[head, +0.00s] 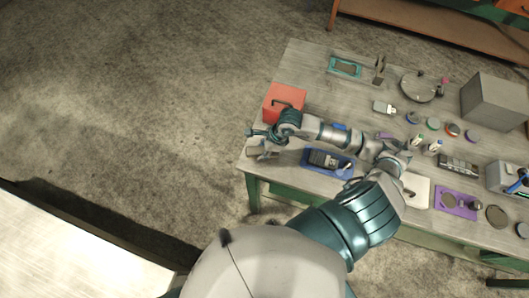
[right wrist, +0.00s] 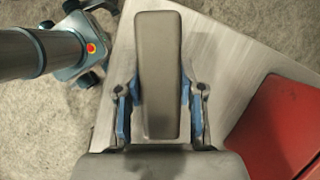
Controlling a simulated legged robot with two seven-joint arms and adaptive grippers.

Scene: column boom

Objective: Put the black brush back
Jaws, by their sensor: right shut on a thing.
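My right gripper (head: 257,136) is over the near-left corner of the workbench, left of the blue tray and in front of the red box. In the right wrist view its blue fingers (right wrist: 158,108) are shut on a long dark grey block with rounded ends, which looks like the black brush (right wrist: 158,70). No bristles show on its visible face. Beneath the brush in that view is the bare bench top. In the head view the arm hides most of the held brush. My left gripper is not in view.
The red box (head: 271,101) stands at the bench's left edge. The blue tray (head: 346,171) holds a dark device. A teal frame (head: 333,69), a round dish (head: 418,88), a grey box (head: 497,102) and a purple tray (head: 468,212) stand elsewhere. Open floor lies left.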

